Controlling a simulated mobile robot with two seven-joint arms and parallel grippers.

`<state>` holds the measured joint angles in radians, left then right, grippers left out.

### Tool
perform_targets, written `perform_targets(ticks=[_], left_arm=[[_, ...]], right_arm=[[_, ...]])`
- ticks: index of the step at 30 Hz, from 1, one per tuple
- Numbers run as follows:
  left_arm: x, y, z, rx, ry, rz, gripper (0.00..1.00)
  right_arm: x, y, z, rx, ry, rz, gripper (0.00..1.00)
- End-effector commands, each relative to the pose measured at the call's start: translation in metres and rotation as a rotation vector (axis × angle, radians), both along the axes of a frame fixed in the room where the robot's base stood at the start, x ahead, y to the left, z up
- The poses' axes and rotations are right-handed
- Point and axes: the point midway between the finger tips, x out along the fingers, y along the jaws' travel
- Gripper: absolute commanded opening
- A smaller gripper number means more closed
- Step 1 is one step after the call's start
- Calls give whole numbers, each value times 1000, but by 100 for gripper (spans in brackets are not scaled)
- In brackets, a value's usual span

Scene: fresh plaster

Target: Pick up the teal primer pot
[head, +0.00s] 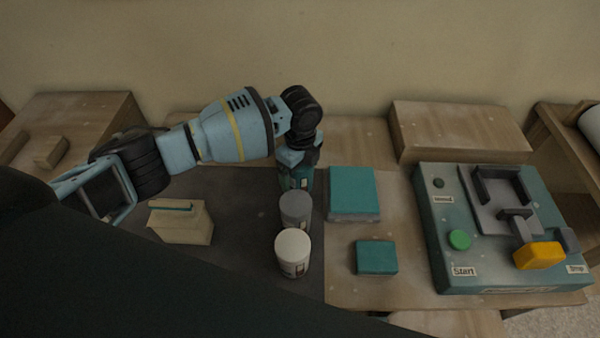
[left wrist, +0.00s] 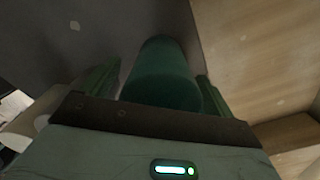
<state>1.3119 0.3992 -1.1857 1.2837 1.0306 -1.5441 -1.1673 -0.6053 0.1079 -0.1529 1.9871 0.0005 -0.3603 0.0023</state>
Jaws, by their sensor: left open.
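The teal primer pot (left wrist: 163,75) is a dark teal cylinder in the left wrist view. It stands between the two fingers of my left gripper (left wrist: 160,85), with a finger on each side. The fingers are open, and I cannot tell whether either touches the pot. In the head view my left gripper (head: 296,165) points down at the back of the dark mat, and hides most of the pot (head: 300,184). My right gripper is not in view.
A grey-lidded pot (head: 295,208) and a white-lidded pot (head: 292,250) stand in front. Teal blocks (head: 352,190) (head: 377,257) lie to the right, beside a control box (head: 440,270) with a yellow lever (head: 539,255). A beige block (head: 182,225) sits left on the dark mat (head: 240,270).

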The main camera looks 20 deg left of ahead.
Motion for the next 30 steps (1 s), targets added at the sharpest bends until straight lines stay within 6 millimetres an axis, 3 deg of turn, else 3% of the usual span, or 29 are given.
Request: perform_targets(ticks=[2,16,25,30], left_arm=[[0,0,0,0,0,0,86],[0,0,1,0,0,1,25],[1,0,6,-2,-4,1,25],[2,0,30,-2,-9,1,25]], right_arm=[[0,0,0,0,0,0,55],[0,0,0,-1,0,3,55],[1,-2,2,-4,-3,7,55],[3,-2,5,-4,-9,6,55]])
